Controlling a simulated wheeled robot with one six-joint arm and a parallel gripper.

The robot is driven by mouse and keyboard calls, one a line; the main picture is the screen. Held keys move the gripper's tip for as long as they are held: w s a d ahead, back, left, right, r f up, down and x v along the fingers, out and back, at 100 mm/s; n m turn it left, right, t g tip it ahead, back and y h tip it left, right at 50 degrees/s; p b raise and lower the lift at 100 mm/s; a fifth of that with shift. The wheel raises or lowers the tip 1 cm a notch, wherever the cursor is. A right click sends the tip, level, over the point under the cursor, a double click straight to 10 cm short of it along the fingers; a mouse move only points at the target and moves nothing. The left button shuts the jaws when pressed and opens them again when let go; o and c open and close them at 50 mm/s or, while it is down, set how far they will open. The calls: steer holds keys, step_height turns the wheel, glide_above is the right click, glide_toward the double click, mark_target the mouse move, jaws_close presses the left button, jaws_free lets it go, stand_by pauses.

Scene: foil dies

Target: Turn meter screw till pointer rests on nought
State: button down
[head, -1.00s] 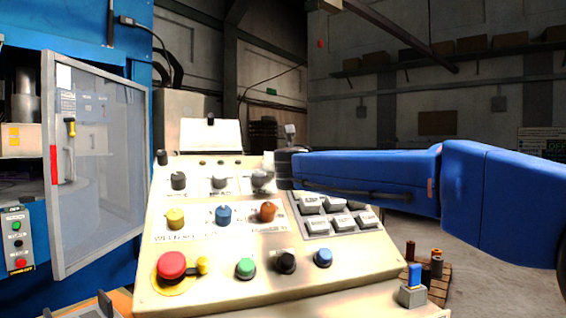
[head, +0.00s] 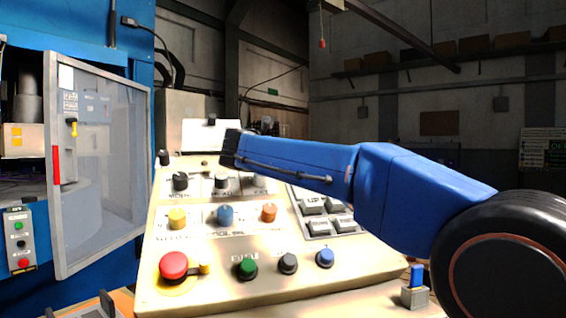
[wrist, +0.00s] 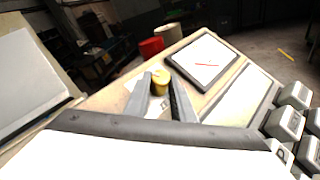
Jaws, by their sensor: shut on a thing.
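The meter (wrist: 204,58) is a white face in a dark frame, seen in the wrist view. Its thin red pointer (wrist: 206,64) lies nearly level across the face in this tilted picture; the scale marks are too small to read. Just left of the meter is a yellow, knob-like meter screw (wrist: 160,82). My gripper (wrist: 166,88) is shut on this screw, with a grey finger on each side of it. In the head view my blue arm crosses above the panel, and I cannot make out the fingers, the screw or the meter there.
The sloped console (head: 150,270) carries knobs, a red mushroom button (head: 173,265) and several grey keys (head: 318,227). A clear guard door (head: 100,170) stands at left. In the wrist view a red cylinder (wrist: 151,47) stands beyond the screw. Floor at right is open.

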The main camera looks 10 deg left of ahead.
steer(key=m+g+h, duration=0.2)
steer(key=m, duration=0.1)
steer(key=m+g+h, duration=0.1)
steer(key=m, duration=0.1)
steer(key=shift+w+a+r+g+h, duration=0.15)
steer(key=shift+a+g+h, duration=0.15)
steer(key=shift+g, duration=0.1)
steer(key=shift+m+g, duration=0.3)
steer(key=shift+m, duration=0.2)
steer(key=c, duration=1.5)
jaws_free()
steer(key=v, duration=1.7)
steer(key=shift+a, duration=0.15)
